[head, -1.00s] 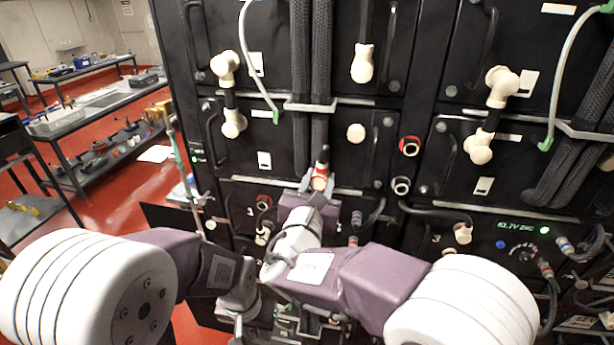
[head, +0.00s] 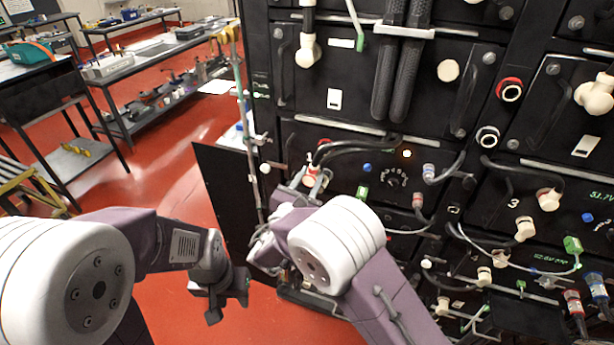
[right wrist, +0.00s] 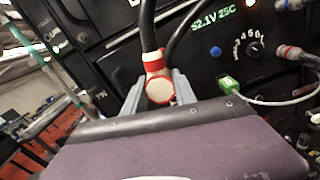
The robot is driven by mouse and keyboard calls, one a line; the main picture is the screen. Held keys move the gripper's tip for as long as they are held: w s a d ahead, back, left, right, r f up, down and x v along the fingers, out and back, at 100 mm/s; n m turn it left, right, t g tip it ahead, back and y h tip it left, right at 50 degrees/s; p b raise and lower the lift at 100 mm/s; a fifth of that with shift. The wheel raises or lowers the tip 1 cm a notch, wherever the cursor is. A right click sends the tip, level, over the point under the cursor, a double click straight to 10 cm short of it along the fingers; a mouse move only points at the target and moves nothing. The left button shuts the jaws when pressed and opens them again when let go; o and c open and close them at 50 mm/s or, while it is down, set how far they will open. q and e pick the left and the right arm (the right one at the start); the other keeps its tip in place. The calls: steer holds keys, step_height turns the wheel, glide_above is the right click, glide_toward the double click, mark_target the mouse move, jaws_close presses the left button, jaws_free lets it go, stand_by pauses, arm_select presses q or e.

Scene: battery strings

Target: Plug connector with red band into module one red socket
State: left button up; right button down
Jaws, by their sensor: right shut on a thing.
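The white elbow connector with the red band (head: 312,174) is at the left part of the lower-left module's front, its black cable leaving upward. In the right wrist view the red-banded connector (right wrist: 157,72) stands between the two grey fingers, its round, red-rimmed back facing me. My right gripper (head: 306,184) is shut on it; my forearm partly covers the gripper. The panel directly behind the connector is hidden, and no bare red socket shows there. I cannot tell whether the connector is seated. My left gripper (head: 220,295) hangs empty at lower left; its finger gap is unclear.
Several cables and plugs crowd the lower panels. A green plug (right wrist: 229,84) is right of my right fingers. Open red floor (head: 165,175) lies left of the rack.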

steer(key=shift+a, duration=0.15)
steer(key=shift+f+b, duration=0.1)
steer(key=shift+b, duration=0.25)
steer(key=x, duration=0.4)
steer(key=shift+s, duration=0.1)
steer(key=shift+w+d+b, duration=0.2)
steer(key=shift+w+b, duration=0.15)
steer(key=shift+w, duration=0.3)
steer(key=shift+w+d, duration=0.2)
steer(key=shift+w, duration=0.1)
steer(key=shift+r+b, duration=0.2)
steer(key=shift+b, duration=0.1)
